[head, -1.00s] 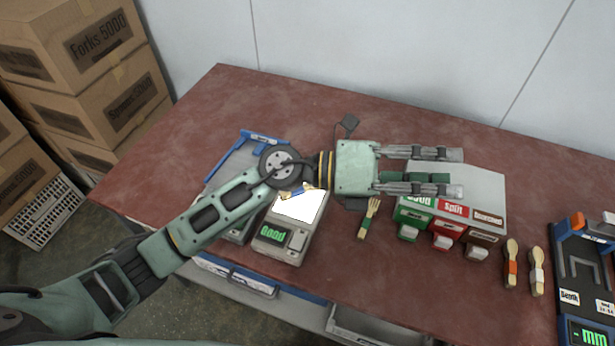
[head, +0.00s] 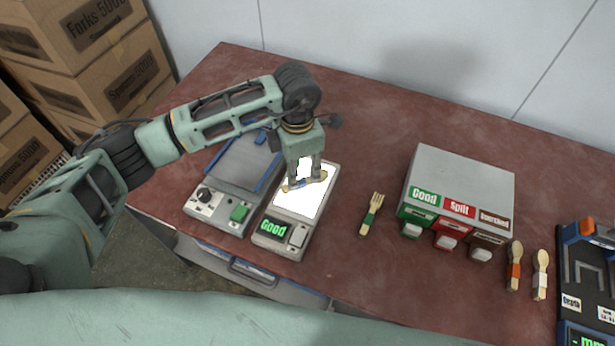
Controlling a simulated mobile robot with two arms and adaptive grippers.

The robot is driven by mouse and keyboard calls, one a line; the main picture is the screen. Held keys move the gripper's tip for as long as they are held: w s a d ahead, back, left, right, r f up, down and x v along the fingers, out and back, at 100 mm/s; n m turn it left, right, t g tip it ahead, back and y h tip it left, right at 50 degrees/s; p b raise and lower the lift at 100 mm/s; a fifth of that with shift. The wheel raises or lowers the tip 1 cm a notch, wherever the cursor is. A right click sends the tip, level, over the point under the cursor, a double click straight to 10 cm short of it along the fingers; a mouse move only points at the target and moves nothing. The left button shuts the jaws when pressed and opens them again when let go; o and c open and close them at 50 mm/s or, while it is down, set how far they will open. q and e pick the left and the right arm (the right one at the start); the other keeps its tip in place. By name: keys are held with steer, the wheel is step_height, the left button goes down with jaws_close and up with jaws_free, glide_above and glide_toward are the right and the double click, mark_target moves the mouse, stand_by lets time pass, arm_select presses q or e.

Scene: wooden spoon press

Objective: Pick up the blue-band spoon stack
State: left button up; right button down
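The blue-band spoon stack (head: 305,183) lies across the white lit plate of the scale (head: 275,245). Its wooden ends show on both sides; its middle is partly hidden by my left gripper. My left gripper (head: 305,178) points down over the plate, its two fingers apart with the white plate showing between them. The fingertips are right at the stack; I cannot tell whether they touch it. The scale's display reads "Good" in green. My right gripper is not in view.
A grey device with a blue frame (head: 237,165) stands left of the scale.

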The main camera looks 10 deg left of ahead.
mark_target(299, 181)
arm_select(q)
steer(key=shift+s+f+p, duration=0.2)
steer(key=shift+f+p, duration=0.3)
steer(key=shift+f, duration=1.4)
jaws_close()
